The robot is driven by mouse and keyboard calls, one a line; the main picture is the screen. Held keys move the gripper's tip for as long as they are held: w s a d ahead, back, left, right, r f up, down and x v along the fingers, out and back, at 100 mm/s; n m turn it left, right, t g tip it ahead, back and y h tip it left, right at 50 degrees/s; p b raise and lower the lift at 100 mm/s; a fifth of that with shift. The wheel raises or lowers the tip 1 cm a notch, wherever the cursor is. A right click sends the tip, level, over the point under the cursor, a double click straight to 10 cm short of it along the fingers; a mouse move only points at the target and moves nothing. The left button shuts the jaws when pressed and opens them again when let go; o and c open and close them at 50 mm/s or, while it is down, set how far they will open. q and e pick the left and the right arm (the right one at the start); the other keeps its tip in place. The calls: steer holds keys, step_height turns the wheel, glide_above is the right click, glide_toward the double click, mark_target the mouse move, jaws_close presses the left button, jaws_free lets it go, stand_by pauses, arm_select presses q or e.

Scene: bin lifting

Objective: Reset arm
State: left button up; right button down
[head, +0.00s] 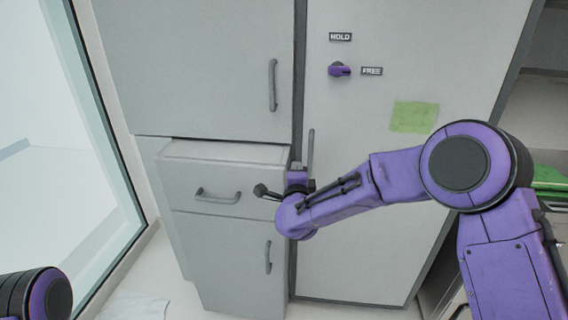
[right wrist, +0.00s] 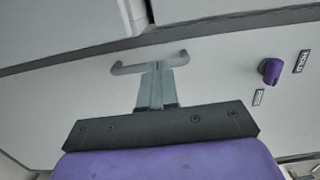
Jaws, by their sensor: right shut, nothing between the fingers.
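My right arm reaches in from the right to the grey cabinet front. Its gripper (head: 298,172) is in front of the cabinet, close to the vertical handle (head: 311,150) of the tall right door (head: 370,230). In the right wrist view the two fingers (right wrist: 156,72) are shut together, and their tips overlap the middle of the handle (right wrist: 122,69). Nothing shows between the fingers. I cannot tell whether the tips touch the handle. My left gripper is out of view; only a rounded part of my left arm shows at the bottom left corner.
A purple knob (head: 339,70) sits between HOLD and FREE labels. A green note (head: 414,117) is on the right door. A window edge is at the left.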

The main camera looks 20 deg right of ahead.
steer(key=s+d+f+n+g+y, duration=0.1)
steer(key=s+d+f+n+g, duration=0.15)
steer(key=s+f+n, duration=0.6)
steer(key=s+d+f+n+g+y, duration=0.1)
steer(key=s+f+n+g, duration=0.25)
steer(key=s+f, duration=0.95)
steer(key=s+d+f+n+g, duration=0.1)
steer(key=s+d+f+g, duration=0.2)
steer(key=s+f, duration=0.5)
steer(key=s+d+f+n+g, duration=0.1)
steer(key=s+d+f+g, duration=0.2)
steer(key=s+f, duration=0.5)
steer(key=s+g, duration=0.1)
steer(key=s, duration=0.7)
steer(key=shift+s+f+n+g, duration=0.2)
steer(key=shift+s+n+g, duration=0.1)
steer(key=shift+g, duration=0.1)
steer(key=shift+w, duration=0.1)
